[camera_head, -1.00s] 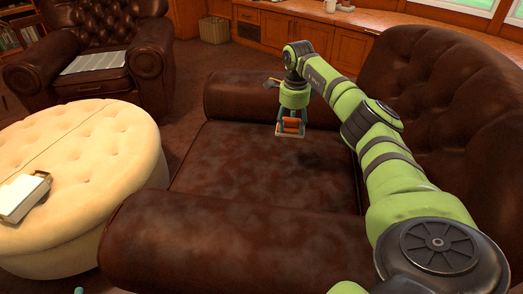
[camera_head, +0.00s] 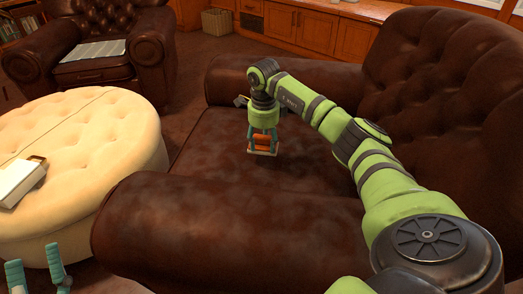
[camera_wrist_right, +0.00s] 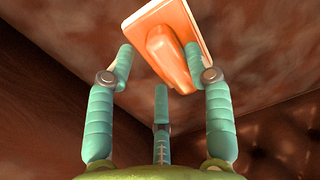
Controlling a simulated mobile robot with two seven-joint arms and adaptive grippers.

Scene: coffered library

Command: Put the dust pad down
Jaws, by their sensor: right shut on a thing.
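The dust pad (camera_head: 262,141) has an orange handle on a pale flat base. My right gripper (camera_head: 263,134) is shut on its handle, fingers pointing down, over the brown leather sofa seat (camera_head: 225,190). I cannot tell whether the base touches the seat. In the right wrist view, the dust pad (camera_wrist_right: 172,42) sits tilted between the teal fingertips of the right gripper (camera_wrist_right: 160,65). My left gripper (camera_head: 34,258) shows partly at the lower left, its teal fingers apart and empty.
A cream tufted ottoman (camera_head: 95,150) stands to the left, with a white book-like box (camera_head: 20,182) on it. Sofa arms (camera_head: 150,235) rise at the near and far ends of the seat. A brown armchair (camera_head: 95,75) stands behind the ottoman. Much of the seat is clear.

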